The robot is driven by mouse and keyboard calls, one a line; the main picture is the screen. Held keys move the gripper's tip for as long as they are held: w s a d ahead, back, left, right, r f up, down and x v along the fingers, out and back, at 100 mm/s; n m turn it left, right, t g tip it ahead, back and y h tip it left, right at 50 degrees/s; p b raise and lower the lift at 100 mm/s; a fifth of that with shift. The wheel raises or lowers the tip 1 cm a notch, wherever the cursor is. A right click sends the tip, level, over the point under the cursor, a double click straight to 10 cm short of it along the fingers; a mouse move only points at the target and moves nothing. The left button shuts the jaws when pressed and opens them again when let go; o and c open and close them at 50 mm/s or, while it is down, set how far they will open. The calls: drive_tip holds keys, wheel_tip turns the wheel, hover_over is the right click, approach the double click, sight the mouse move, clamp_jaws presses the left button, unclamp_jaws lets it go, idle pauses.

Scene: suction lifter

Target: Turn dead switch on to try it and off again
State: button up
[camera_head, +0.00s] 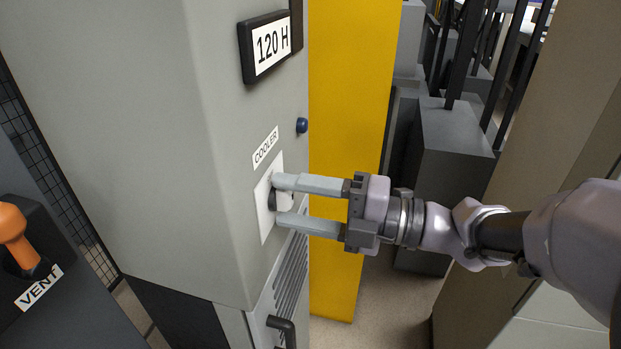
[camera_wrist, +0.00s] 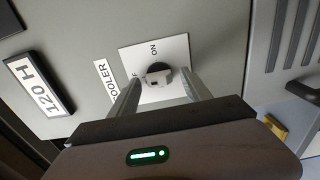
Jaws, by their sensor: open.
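A rotary switch with a dark round base and a grey knob (camera_wrist: 158,76) sits on a white plate (camera_wrist: 178,48) marked ON, with a second word partly hidden by a finger. A label reading COOLER (camera_head: 265,147) is beside the plate. In the head view the switch (camera_head: 283,201) shows between the fingers of my gripper (camera_head: 284,203). My gripper is open, with one finger on each side of the knob and the tips close to the plate. I cannot tell whether the fingers touch the knob. The knob's exact pointing is unclear.
The grey cabinet carries a 120 H display (camera_head: 270,46), a blue button (camera_head: 302,125) and a dark handle (camera_head: 283,328) below. A yellow panel (camera_head: 345,150) stands behind. An orange lever (camera_head: 14,232) labelled VENT is at the left. Grey blocks (camera_head: 446,150) stand at the back.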

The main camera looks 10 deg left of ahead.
drive_tip(key=s+d+p, duration=0.1)
drive_tip(key=d+p, duration=0.4)
drive_tip(key=d, duration=1.2)
drive_tip(key=shift+s+d+p, duration=0.2)
drive_tip(key=shift+p, duration=0.2)
